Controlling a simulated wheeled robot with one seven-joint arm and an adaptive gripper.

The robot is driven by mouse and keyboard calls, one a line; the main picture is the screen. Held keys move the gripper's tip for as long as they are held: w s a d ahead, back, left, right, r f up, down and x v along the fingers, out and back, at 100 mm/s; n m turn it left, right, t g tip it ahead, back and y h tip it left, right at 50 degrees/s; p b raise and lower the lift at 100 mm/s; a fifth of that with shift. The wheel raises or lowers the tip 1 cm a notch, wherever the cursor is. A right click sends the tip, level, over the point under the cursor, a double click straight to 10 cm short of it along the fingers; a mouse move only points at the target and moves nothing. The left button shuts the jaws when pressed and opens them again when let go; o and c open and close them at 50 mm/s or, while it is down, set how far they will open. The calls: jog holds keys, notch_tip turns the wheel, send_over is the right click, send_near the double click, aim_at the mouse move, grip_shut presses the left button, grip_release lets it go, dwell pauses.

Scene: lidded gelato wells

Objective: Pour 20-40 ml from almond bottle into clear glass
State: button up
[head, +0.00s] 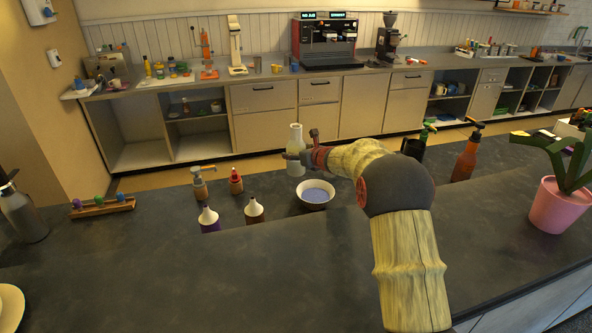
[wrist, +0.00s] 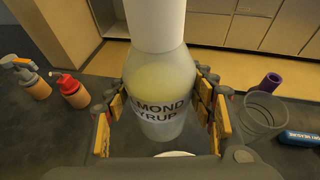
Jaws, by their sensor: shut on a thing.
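The almond bottle, a pale translucent bottle with a white upper part and an "ALMOND SYRUP" label, stands upright in the wrist view (wrist: 162,75) and at the counter's far side in the head view (head: 295,135). My gripper (wrist: 160,97) is shut on its body, with fingers on both sides; in the head view my gripper (head: 308,157) reaches it from the right. I cannot tell whether its base touches the counter. A clear glass (wrist: 264,112) stands to the right of the bottle in the wrist view, apart from it. My arm may hide it in the head view.
A white bowl (head: 315,203) with bluish contents is close in front of the bottle. Two pump bottles, orange-brown (head: 199,188) and red (head: 236,184), stand left. Two cone-topped bottles (head: 209,220) (head: 254,211) are nearer. A purple cylinder (wrist: 270,82) and blue object (wrist: 300,138) flank the glass.

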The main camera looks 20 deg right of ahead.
jog(key=w+d+r+m+h, duration=0.3)
jog(key=d+r+m+h, duration=0.1)
jog(key=d, duration=0.3)
jog(key=shift+d+r+h+b, duration=0.2)
jog(key=shift+r+h+b, duration=0.1)
jog(key=shift+r+b, duration=0.15)
jog(key=a+f+m+y+p, duration=0.3)
jog(key=f+m+y+p, duration=0.4)
jog(key=p, duration=1.3)
notch_tip(320, 180, down, 2)
jog(key=shift+s+a+f+m+y+p, duration=0.1)
jog(key=shift+s+a+m+y+p, duration=0.25)
jog(key=shift+m, duration=0.65)
jog(key=shift+w, duration=0.1)
